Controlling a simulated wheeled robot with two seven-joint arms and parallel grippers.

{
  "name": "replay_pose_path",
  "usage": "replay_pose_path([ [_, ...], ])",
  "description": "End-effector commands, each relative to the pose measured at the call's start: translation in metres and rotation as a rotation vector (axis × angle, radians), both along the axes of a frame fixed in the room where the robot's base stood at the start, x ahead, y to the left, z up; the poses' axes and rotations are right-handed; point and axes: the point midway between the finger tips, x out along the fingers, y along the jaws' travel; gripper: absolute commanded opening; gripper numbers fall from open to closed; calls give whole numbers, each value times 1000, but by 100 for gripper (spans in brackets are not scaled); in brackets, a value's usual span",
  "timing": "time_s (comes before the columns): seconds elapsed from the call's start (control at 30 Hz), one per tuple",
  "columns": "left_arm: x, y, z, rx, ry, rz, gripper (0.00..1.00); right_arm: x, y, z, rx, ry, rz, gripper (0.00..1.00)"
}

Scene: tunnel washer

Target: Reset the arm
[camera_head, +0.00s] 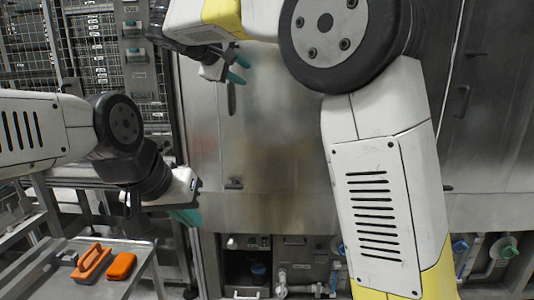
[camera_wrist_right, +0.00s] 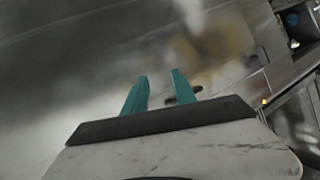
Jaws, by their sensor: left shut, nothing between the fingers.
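My left gripper (camera_head: 187,217) hangs at the left in the head view, its teal fingers together with nothing seen between them. It is above and to the right of a grey cart. My right gripper (camera_head: 240,68) is at the upper middle, in front of the large steel washer (camera_head: 270,130). In the right wrist view the two teal fingers of the right gripper (camera_wrist_right: 158,90) stand apart with nothing between them. My right arm is raised and bent across the right half of the head view, hiding part of the washer.
Wire mesh racks (camera_head: 105,50) stand behind. Pipes and valves (camera_head: 300,288) run low under the washer.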

Motion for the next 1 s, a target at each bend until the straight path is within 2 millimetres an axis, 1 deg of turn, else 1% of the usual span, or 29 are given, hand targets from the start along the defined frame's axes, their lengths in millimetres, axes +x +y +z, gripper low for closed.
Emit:
replay_pose_path([
  [0.03,0,0,0,0,0,0,0,-2,-26,-9,43,38,-17,33],
  [0.07,0,0,0,0,0,0,0,-4,-40,-17,73,65,-26,33],
  [0.1,0,0,0,0,0,0,0,-9,-61,-29,121,105,-39,33],
  [0.17,0,0,0,0,0,0,0,-22,-96,-50,208,168,-64,33],
  [0.2,0,0,0,0,0,0,0,-35,-119,-65,278,212,-83,33],
  [0.27,0,0,0,0,0,0,0,-59,-149,-88,388,270,-114,33],
  [0.3,0,0,0,0,0,0,0,-76,-166,-103,461,302,-134,33],
  [0.37,0,0,0,0,0,0,0,-106,-186,-124,574,342,-169,33],
  [0.4,0,0,0,0,0,0,0,-126,-197,-137,651,361,-192,33],
  [0.47,0,0,0,0,0,0,0,-158,-210,-156,765,384,-231,33],
  [0.5,0,0,0,0,0,0,0,-178,-215,-168,842,391,-258,33],
  [0.53,0,0,0,0,0,0,0,-193,-218,-177,898,395,-278,33],
  [0.6,0,0,0,0,0,0,0,-225,-221,-195,1020,393,-327,33],
  [0.7,0,0,0,0,0,0,0,-260,-220,-218,1166,375,-389,33],
  [0.8,0,0,0,0,0,0,0,-282,-217,-234,1266,354,-437,33],
  [0.83,0,0,0,0,0,0,0,-287,-216,-237,1287,349,-447,33],
  [0.9,0,0,0,0,0,0,0,-293,-214,-242,1322,339,-463,33],
  [1.0,0,0,0,0,0,0,0,-296,-213,-245,1336,336,-470,33],
])
